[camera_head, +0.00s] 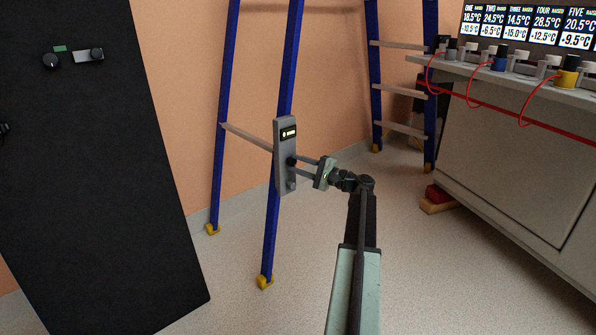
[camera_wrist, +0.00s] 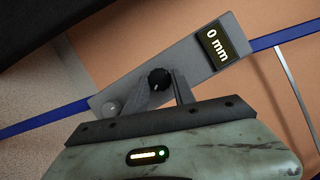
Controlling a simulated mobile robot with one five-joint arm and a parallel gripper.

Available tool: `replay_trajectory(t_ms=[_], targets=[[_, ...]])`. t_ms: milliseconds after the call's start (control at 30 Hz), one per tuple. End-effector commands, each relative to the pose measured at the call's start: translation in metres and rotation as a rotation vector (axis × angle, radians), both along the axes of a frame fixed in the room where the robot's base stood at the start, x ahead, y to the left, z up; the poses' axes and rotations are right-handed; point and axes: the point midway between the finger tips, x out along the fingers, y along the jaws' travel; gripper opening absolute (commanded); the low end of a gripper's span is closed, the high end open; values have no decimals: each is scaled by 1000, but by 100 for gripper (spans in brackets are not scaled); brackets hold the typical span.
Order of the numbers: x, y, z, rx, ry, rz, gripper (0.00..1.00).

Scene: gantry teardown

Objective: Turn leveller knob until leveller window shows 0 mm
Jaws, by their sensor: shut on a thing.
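The leveller (camera_head: 284,160) is a grey upright plate fixed on a blue ladder leg. It also fills the middle of the wrist view (camera_wrist: 185,72). Its window (camera_wrist: 219,46) reads 0 mm in the wrist view; in the head view the lit window (camera_head: 288,132) is too small to read. The black leveller knob (camera_wrist: 159,80) sits between the fingers of my gripper (camera_wrist: 163,90), which is shut on it. In the head view my gripper (camera_head: 305,166) reaches the plate from the right. A lighter round knob (camera_wrist: 111,107) is lower on the plate, apart from the fingers.
A black cabinet (camera_head: 95,170) stands at the left. A second blue ladder leg (camera_head: 226,110) is just left of the leveller. A bench (camera_head: 510,160) with knobs, red cables and displays (camera_head: 530,25) is at the right. Red and wooden blocks (camera_head: 438,200) lie by it.

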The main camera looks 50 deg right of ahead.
Motion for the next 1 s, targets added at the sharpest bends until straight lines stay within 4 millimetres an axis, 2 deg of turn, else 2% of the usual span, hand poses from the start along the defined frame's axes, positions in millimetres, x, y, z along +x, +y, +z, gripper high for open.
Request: replay_trajectory(t_ms=[33,400,967,1000], targets=[[0,0,-5,29,-1,-1,0],[0,1,-3,190,-13,-2,0],[0,0,-2,220,-16,-2,0],[0,0,-2,220,-16,-2,36]])
